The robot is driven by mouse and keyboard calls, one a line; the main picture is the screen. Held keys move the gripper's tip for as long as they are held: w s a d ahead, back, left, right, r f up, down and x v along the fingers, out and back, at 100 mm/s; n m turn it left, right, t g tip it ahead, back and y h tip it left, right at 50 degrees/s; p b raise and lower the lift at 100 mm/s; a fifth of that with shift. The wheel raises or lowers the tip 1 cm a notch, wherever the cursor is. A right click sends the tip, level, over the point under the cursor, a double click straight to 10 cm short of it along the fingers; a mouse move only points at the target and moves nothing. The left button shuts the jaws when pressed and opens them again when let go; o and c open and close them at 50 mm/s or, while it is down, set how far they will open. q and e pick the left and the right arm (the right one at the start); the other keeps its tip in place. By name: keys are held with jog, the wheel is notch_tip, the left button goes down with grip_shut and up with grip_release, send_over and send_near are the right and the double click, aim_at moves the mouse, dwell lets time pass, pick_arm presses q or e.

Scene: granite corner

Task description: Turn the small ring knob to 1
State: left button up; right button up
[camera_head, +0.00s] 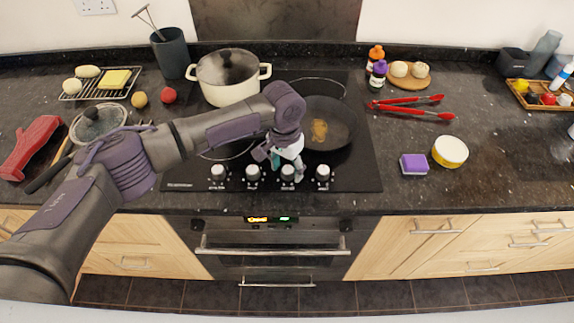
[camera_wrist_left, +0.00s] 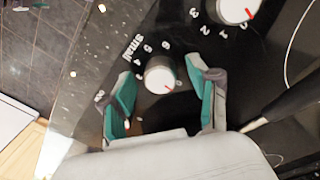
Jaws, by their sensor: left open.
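The small ring knob (camera_wrist_left: 160,75) is a round white knob on the black hob, with the printed word "small" beside it in the left wrist view. Some digits show beside the knob; others are hidden. My left gripper (camera_wrist_left: 158,92) is open, with one teal-padded finger on each side of the knob. I cannot tell whether the fingers touch it. In the head view my left gripper (camera_head: 286,162) is above the third knob from the left (camera_head: 288,173). My right gripper is not in view.
A neighbouring knob (camera_wrist_left: 237,10) is close to the fingers in the left wrist view. A frying pan (camera_head: 335,123) is just behind my gripper, and a lidded cream pot (camera_head: 228,92) stands at the back left of the hob. A purple sponge (camera_head: 413,164) lies to the right.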

pick_arm(q)
jog(key=shift+c, duration=0.7)
jog(key=c, duration=1)
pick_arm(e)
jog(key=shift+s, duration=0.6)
pick_arm(q)
jog(key=shift+m, duration=0.3)
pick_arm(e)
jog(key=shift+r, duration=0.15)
pick_arm(q)
jog(key=m+p, duration=0.1)
jog(key=m, duration=0.1)
jog(key=shift+m, duration=0.3)
jog(key=shift+w+m+p, duration=0.15)
jog(key=shift+m+p, duration=0.2)
jog(key=shift+m, duration=1.85)
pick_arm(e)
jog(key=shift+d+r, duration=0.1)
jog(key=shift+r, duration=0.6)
